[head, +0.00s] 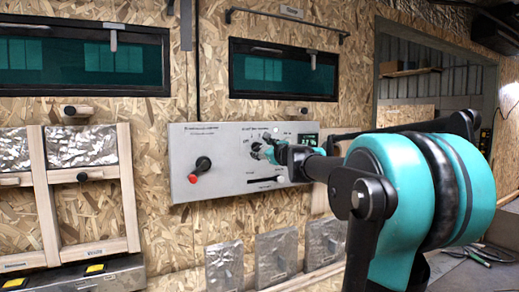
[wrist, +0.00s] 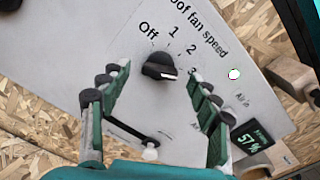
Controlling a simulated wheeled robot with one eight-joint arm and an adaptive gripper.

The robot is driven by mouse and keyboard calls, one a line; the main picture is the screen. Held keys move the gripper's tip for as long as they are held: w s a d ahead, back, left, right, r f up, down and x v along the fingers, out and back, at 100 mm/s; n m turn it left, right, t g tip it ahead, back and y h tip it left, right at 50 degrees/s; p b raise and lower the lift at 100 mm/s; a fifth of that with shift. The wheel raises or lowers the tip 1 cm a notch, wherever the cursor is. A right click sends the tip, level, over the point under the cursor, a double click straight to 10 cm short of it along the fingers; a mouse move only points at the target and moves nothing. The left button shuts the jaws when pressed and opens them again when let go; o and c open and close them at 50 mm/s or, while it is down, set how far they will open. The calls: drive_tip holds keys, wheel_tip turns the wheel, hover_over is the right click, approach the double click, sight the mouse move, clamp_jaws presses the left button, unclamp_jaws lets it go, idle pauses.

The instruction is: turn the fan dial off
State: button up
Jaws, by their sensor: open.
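The fan dial (wrist: 157,66) is a small black knob on the grey control panel (wrist: 110,45), under the words "Roof fan speed". The marks Off, 1, 2 and 3 run around it. Its white pointer faces right and slightly down, on the side of the 3 and away from Off. My gripper (wrist: 156,75) is open, with one finger to the left and one to the right of the dial; I cannot tell whether either touches it. In the head view my gripper (head: 266,151) is at the panel (head: 222,152) and largely covers the dial area.
A black and red knob (head: 199,169) sits on the panel's left part. A slider slot (wrist: 130,132) with a white knob lies below the dial. A lit green display (wrist: 250,138) reads 57%. Foil-covered flaps (head: 272,255) are below the panel, a dark window (head: 283,70) above.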

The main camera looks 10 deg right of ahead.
sight(257, 147)
drive_tip(key=shift+x, duration=1.2)
drive_tip(key=c, duration=1.2)
drive_tip(key=shift+o, duration=0.2)
